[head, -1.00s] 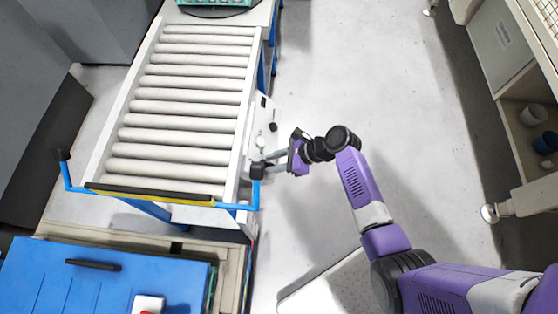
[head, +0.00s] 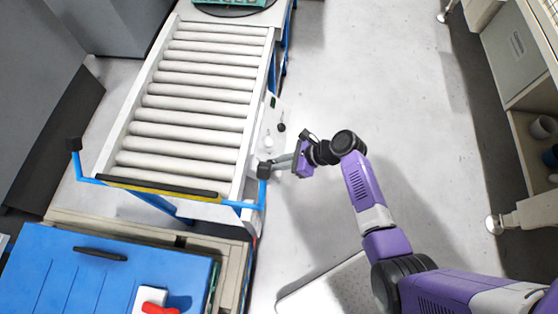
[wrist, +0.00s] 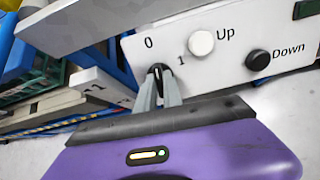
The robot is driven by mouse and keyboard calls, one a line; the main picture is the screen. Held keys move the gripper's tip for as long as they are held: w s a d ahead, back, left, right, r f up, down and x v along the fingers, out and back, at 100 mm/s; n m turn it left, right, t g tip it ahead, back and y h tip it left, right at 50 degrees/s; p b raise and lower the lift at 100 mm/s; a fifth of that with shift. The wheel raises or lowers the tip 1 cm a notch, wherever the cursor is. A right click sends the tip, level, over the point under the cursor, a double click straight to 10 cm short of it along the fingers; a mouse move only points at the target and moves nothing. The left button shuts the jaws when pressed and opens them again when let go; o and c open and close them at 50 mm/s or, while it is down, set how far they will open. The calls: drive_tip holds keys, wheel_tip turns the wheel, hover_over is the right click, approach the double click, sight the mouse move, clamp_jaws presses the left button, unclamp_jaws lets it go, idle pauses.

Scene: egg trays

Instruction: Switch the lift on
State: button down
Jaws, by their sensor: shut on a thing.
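The lift's white control panel (wrist: 225,50) shows in the wrist view, with a white Up button (wrist: 201,43), a black Down button (wrist: 259,60) and the marks 0 and 1. A small black rotary switch (wrist: 157,70) with a white pointer line sits below the 0 and left of the 1. The pointer seems to face up toward the 0. My gripper (wrist: 158,88) is shut on this switch, one grey finger on each side, hiding part of it. In the head view my gripper (head: 277,164) reaches the side panel (head: 271,120) of the roller conveyor from the right.
The roller conveyor (head: 194,111) has a blue frame with a black corner block (head: 265,170) close to my fingers. A blue lid (head: 60,270) with a red-handled item lies at lower left. Open floor (head: 370,100) stretches right of the conveyor, up to a shelf unit (head: 515,60).

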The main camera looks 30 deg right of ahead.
drive_tip(key=shift+r+m+p, duration=0.15)
drive_tip(key=shift+m+p, duration=2.15)
drive_tip(key=shift+p, duration=0.35)
drive_tip(key=shift+m+p, duration=1.85)
drive_tip(key=shift+m, duration=0.15)
drive_tip(key=m+p, duration=0.3)
drive_tip(key=m, duration=0.1)
drive_tip(key=shift+m, duration=0.4)
drive_tip(key=m, duration=0.3)
drive_tip(key=c, duration=1.4)
unclamp_jaws()
drive_tip(key=shift+s+d, duration=0.1)
drive_tip(key=v, duration=0.8)
drive_tip(key=shift+s+d+r, duration=0.15)
drive_tip(key=shift+d+r, duration=0.05)
